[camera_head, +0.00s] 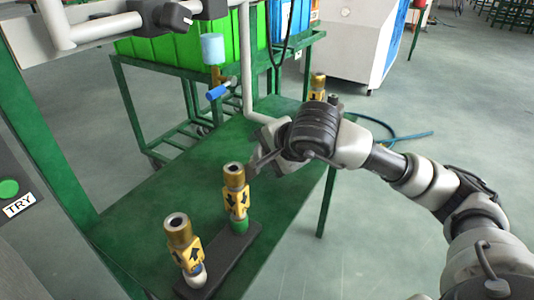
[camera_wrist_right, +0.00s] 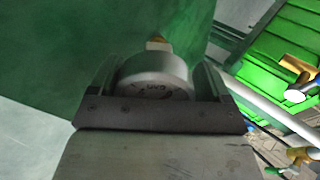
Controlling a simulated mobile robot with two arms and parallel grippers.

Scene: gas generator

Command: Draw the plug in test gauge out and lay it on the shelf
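The test gauge (camera_wrist_right: 155,75) is a round grey dial with a brass fitting (camera_wrist_right: 157,44) at its far side. In the right wrist view it sits between the fingers of my right gripper (camera_wrist_right: 156,82), which appear shut on its sides. Beyond it is green surface, and no pipe shows joined to the brass fitting. In the head view my right gripper (camera_head: 262,163) is over the green shelf (camera_head: 150,205), behind the nearer yellow-marked fittings; the gauge is hidden there. My left gripper is not in view.
Two brass fittings with yellow arrow blocks (camera_head: 183,240) (camera_head: 235,190) stand on a dark base at the shelf front. Another (camera_head: 317,88) stands behind my right arm. The shelf's left part is clear.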

